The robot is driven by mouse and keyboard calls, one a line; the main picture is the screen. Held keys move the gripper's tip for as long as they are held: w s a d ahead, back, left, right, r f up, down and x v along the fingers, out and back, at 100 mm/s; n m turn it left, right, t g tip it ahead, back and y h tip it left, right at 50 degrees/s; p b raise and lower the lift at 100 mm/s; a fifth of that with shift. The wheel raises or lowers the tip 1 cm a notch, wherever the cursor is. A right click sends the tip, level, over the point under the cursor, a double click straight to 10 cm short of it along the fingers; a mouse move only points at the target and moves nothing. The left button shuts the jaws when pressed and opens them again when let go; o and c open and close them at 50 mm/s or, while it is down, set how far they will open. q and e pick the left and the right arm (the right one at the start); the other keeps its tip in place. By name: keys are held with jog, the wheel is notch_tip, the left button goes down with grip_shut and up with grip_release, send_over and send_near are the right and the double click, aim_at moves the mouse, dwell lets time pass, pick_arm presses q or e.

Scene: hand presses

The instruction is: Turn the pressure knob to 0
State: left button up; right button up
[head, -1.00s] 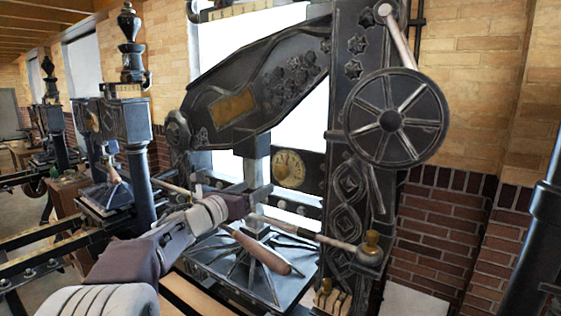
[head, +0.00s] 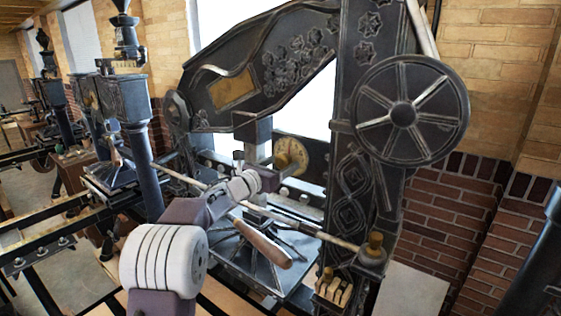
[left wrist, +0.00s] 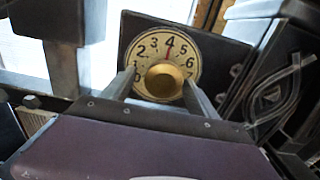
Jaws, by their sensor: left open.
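The pressure dial (left wrist: 148,50) is a round cream face with black numbers, seen close up in the left wrist view. Its red pointer (left wrist: 168,52) stands at about 4. The brass pressure knob (left wrist: 164,81) sits at the middle of the dial. My left gripper (left wrist: 160,78) is open, with one finger on each side of the knob; I cannot tell whether they touch it. In the head view the dial (head: 297,152) shows beyond my left gripper (head: 272,165), whose fingers are small and hard to make out there. My right gripper is not in view.
The dark press frame (head: 357,130) with a spoked wheel (head: 403,114) stands right of the dial. A wooden-handled lever (head: 260,241) and a long rod (head: 325,238) cross below. Another press (head: 130,115) stands at the left.

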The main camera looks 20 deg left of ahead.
pick_arm(q)
jog(key=shift+s+r, duration=0.25)
jog(key=shift+s, duration=0.25)
jog(key=shift+c, duration=0.3)
jog(key=shift+s+r, duration=0.15)
jog(key=shift+s, duration=0.2)
jog(key=c, duration=0.5)
jog(key=shift+a, duration=0.1)
jog(key=c, duration=0.8)
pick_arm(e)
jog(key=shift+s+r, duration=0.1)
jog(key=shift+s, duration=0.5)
